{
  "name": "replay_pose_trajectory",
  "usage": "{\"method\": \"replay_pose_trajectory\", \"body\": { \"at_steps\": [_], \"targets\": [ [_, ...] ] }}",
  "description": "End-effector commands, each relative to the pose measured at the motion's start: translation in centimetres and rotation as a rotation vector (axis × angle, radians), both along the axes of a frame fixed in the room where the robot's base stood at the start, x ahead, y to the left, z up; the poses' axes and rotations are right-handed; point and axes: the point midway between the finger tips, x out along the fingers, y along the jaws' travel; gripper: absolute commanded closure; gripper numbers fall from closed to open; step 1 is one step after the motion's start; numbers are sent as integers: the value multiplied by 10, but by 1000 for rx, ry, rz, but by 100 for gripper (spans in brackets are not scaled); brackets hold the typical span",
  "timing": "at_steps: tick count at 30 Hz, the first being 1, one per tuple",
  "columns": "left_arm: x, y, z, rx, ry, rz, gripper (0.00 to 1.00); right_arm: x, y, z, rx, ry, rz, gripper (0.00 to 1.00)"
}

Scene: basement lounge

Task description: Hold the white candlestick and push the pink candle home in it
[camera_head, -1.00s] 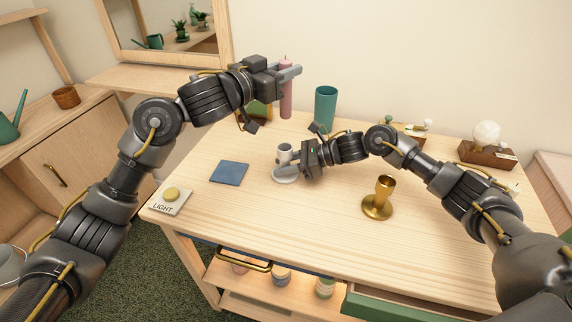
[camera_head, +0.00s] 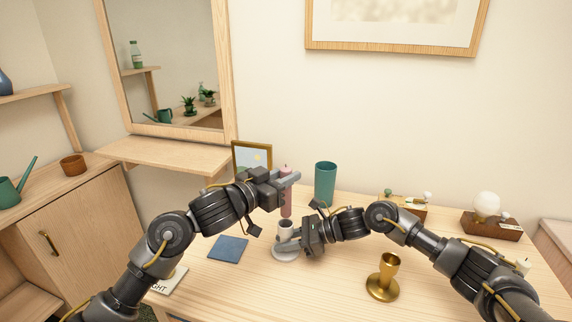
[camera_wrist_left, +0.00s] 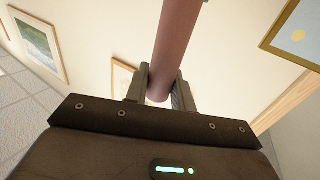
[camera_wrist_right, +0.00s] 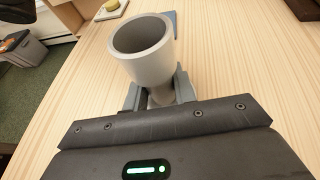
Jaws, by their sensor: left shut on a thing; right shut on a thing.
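The pink candle (camera_head: 286,205) stands upright in the head view. My left gripper (camera_head: 288,181) is shut on it, as the left wrist view also shows the candle (camera_wrist_left: 172,50) between its fingers. The white candlestick (camera_head: 286,227) stands on the table below it, with its round base (camera_head: 285,254) flat. My right gripper (camera_head: 292,240) is shut on the candlestick below its cup. In the right wrist view the cup (camera_wrist_right: 142,50) looks empty. The candle's lower end appears just above the cup's rim in the head view; exact alignment in depth is unclear.
A teal cup (camera_head: 325,184) stands behind on the table. A brass candlestick (camera_head: 383,278) is at front right. A picture frame (camera_head: 252,156) and a bulb on a wooden block (camera_head: 490,228) stand farther back.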

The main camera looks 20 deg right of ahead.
Motion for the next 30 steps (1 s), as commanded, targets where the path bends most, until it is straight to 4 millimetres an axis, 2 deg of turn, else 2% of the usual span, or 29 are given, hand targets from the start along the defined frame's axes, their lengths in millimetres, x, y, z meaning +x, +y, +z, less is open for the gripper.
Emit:
{"method": "replay_pose_trajectory", "body": {
  "at_steps": [4, 12, 27, 28, 30],
  "targets": [
    [0, 0, -20, 0, 4, 5, 100, 0, 0, 0, 0, 0, 0, 99],
    [0, 1, -44, 1, 3, 11, 100, 0, 0, 0, 0, 0, 0, 99],
    [0, 1, -51, 0, 1, 13, 100, 0, 0, 0, 0, 0, 0, 99],
    [0, 1, -52, 1, 2, 13, 73, 0, 0, 0, 0, 0, 0, 99],
    [0, 1, -52, 1, 2, 13, 64, 0, 0, 0, 0, 0, 0, 99]
  ]
}}
